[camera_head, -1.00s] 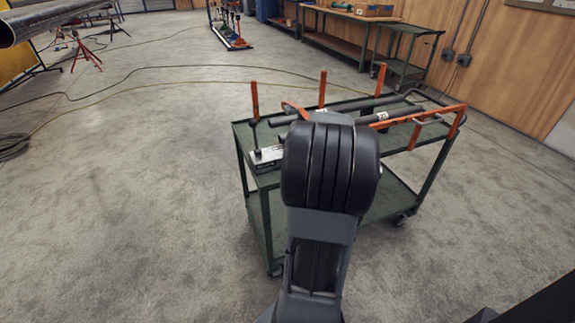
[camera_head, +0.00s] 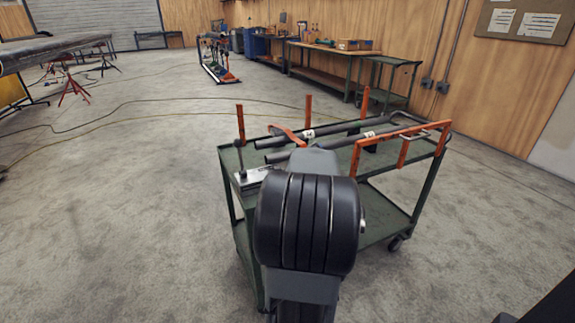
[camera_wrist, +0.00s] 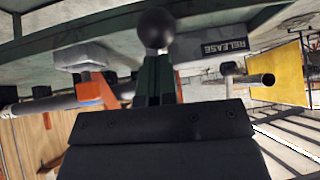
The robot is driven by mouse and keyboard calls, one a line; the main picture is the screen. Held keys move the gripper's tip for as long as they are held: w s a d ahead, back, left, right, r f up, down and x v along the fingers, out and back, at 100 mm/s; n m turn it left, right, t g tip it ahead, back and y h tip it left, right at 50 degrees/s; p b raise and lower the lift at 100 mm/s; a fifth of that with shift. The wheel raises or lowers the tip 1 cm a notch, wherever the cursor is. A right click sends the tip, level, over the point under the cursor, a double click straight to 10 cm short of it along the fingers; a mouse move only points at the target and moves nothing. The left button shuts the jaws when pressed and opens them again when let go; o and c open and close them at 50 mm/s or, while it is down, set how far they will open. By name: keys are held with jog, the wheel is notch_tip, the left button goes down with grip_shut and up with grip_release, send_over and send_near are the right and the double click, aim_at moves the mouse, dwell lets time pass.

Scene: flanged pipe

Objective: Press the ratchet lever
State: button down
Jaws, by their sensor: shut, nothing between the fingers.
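The ratchet lever appears as a dark ball knob (camera_wrist: 157,28) on a short stem at the top middle of the wrist view. Beside it is a grey block with a "RELEASE" label (camera_wrist: 225,46). In the head view the lever (camera_head: 239,144) stands upright at the left end of the green cart, by a pale metal base (camera_head: 250,180). My gripper (camera_wrist: 156,78) is shut and empty, its dark fingers in line with the knob in the wrist view. Whether they touch it cannot be told. In the head view my arm hides the gripper.
The green cart (camera_head: 228,157) carries dark bars (camera_head: 325,133), orange upright posts (camera_head: 240,122) and an orange rail (camera_head: 402,150). A workbench (camera_head: 330,58) stands along the back wall. Pipe on stands (camera_head: 50,50) is at the far left. The floor left of the cart is clear.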

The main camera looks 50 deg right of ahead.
jog(key=r+p, duration=0.1)
jog(key=r, duration=0.1)
jog(key=s+r+p, duration=0.1)
jog(key=r, duration=0.1)
jog(key=shift+d+r, duration=0.1)
jog(key=shift+r, duration=0.2)
jog(key=s+f+p+v, duration=0.1)
jog(key=v, duration=0.8)
jog(key=shift+s+a+r, duration=0.2)
jog(key=shift+r, duration=0.05)
